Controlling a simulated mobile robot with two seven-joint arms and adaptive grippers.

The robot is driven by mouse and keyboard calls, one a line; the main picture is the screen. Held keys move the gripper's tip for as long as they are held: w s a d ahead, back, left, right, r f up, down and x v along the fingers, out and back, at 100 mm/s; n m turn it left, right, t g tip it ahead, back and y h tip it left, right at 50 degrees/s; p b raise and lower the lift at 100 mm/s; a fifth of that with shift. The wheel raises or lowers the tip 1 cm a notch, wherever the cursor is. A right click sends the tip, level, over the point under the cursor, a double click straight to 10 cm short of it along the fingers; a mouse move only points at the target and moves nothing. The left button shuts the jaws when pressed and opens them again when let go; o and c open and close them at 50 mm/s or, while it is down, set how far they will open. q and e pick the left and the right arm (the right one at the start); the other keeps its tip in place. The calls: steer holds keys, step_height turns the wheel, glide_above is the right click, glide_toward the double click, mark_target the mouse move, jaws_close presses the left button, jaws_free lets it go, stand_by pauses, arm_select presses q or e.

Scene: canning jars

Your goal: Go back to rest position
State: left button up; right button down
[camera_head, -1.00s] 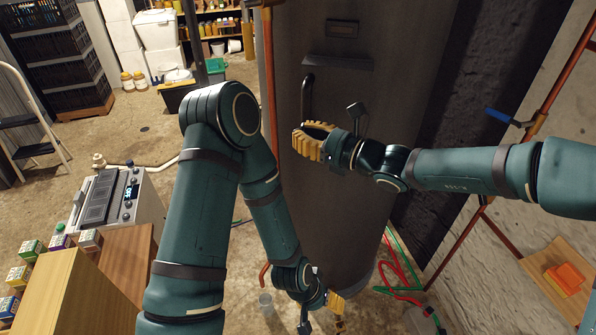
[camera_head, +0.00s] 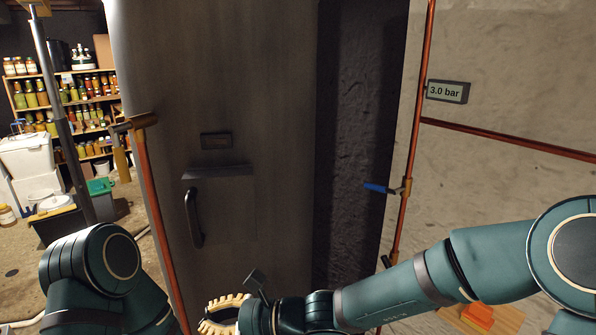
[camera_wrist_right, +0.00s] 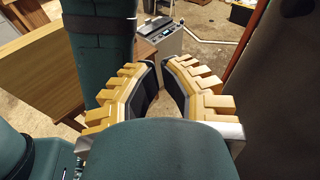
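My right gripper (camera_head: 222,312) is at the bottom of the head view, in front of the tall grey cylinder (camera_head: 275,110) with a dark handle (camera_head: 194,218). In the right wrist view the two yellow-ribbed fingers of this gripper (camera_wrist_right: 159,66) curve toward each other with a narrow gap between their tips. Nothing is held between them. My left arm's elbow shows at the lower left of the head view; its gripper is outside the picture.
A second pipe with a blue-handled valve (camera_head: 376,188) and a 3.0 bar gauge (camera_head: 447,91) are on the right. Shelves of jars (camera_head: 68,100) stand back left. An orange item (camera_head: 480,315) lies lower right.

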steer(key=s+d+f+n+h, duration=0.3)
steer(key=d+f+n+h, duration=0.3)
steer(key=d+f, duration=0.7)
steer(key=s+d+f+n+t+h, duration=0.1)
steer(key=s+d+f+n+h, duration=0.2)
steer(key=d+f+n, duration=0.6)
steer(key=shift+d+f+n+h, duration=0.4)
steer(key=shift+d+f+h, duration=1.55)
steer(key=shift+f, duration=3.6)
steer(key=shift+d+y, duration=0.45)
steer(key=shift+y, duration=0.2)
